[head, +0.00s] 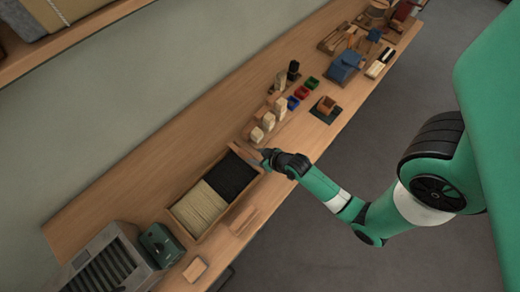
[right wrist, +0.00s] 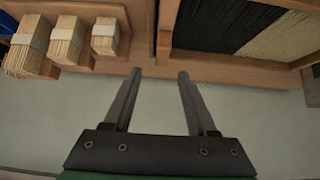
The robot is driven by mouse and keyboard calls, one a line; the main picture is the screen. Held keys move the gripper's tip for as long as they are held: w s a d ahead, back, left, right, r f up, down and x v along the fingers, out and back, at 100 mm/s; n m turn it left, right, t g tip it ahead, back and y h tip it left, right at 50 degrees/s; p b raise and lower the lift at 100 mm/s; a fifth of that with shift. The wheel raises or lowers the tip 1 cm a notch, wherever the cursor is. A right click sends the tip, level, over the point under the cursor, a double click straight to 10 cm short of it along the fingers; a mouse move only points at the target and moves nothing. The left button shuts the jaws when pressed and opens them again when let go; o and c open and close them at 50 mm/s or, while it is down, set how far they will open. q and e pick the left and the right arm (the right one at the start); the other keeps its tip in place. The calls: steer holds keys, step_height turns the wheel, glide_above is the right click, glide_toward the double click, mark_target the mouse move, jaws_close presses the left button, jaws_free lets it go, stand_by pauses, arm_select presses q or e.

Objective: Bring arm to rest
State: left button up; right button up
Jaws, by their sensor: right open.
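My right arm comes in from the right in the head view, bent low over the wooden workbench (head: 140,190). My right gripper (head: 264,154) is at the back right corner of a wooden tray (head: 201,236) of black and pale bristle fibre. In the right wrist view the two fingers of the right gripper (right wrist: 160,74) are apart with nothing between them. The tray's wooden edge (right wrist: 228,64) lies just beyond the fingertips, to the right. I cannot tell whether the fingers touch it. My left gripper is not in view.
Banded bristle bundles (head: 257,135) stand in a wooden holder behind the gripper, with small coloured bins (head: 303,92) near them. A brush block on a dark mat (head: 325,109) lies right. A grey slatted machine (head: 108,264) and green box (head: 160,243) stand at the near left.

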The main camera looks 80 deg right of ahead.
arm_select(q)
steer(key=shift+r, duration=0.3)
arm_select(e)
steer(key=v, duration=0.2)
steer(key=shift+s+a+r, duration=0.1)
steer(key=shift+s+r, duration=0.1)
